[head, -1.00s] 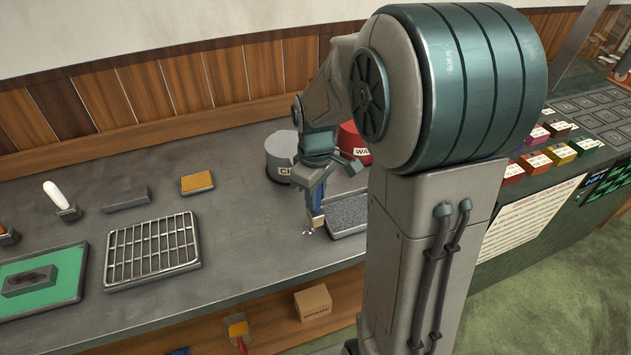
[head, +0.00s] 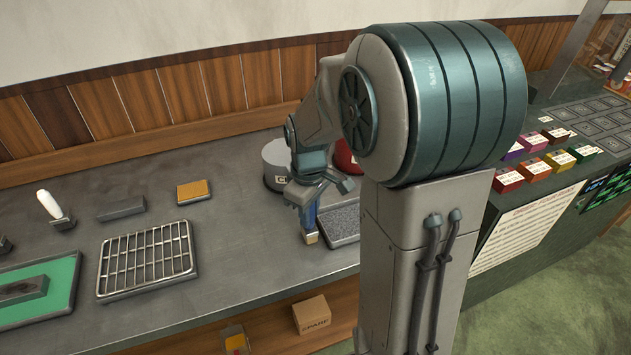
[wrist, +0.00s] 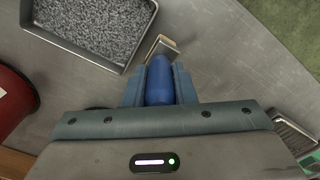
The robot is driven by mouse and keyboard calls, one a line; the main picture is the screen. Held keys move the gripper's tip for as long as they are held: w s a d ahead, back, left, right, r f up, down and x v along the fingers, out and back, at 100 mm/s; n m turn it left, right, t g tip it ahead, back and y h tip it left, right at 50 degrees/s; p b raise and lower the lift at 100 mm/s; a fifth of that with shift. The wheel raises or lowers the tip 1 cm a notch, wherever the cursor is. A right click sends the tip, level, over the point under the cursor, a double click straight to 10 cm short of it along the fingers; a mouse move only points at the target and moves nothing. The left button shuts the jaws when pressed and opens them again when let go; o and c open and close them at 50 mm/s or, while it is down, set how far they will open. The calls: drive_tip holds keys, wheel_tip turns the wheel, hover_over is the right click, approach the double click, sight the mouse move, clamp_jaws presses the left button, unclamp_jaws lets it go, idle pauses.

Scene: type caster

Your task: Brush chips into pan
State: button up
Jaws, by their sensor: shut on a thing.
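My gripper (head: 306,196) is shut on the blue handle of a brush (head: 310,237), whose pale tip points down at the bench. In the wrist view my gripper (wrist: 158,88) closes around the blue handle, and the brush's tan end (wrist: 162,46) reaches past the fingers. A shallow metal pan (head: 343,241) holding dark speckled grit lies just right of the brush. In the wrist view the pan (wrist: 70,48) is at upper left, its corner close to the brush tip. I cannot make out separate chips on the bench now.
A grey tin (head: 274,166) and a red tin (head: 345,158) stand behind the gripper. A wire rack (head: 147,262), a sponge-like block (head: 194,191) and a green-lined tray (head: 68,285) lie to the left. A box (head: 311,315) sits on the lower shelf. Bench between rack and brush is clear.

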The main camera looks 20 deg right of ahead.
drive_tip(key=shift+d, duration=0.4)
wheel_tip(320, 180, up, 2)
drive_tip(key=shift+d+r+p, duration=0.15)
drive_tip(key=shift+r+p, duration=0.05)
drive_tip(key=shift+p, duration=0.5)
wheel_tip(320, 180, up, 6)
drive_tip(key=p, duration=0.4)
drive_tip(key=shift+f, duration=0.15)
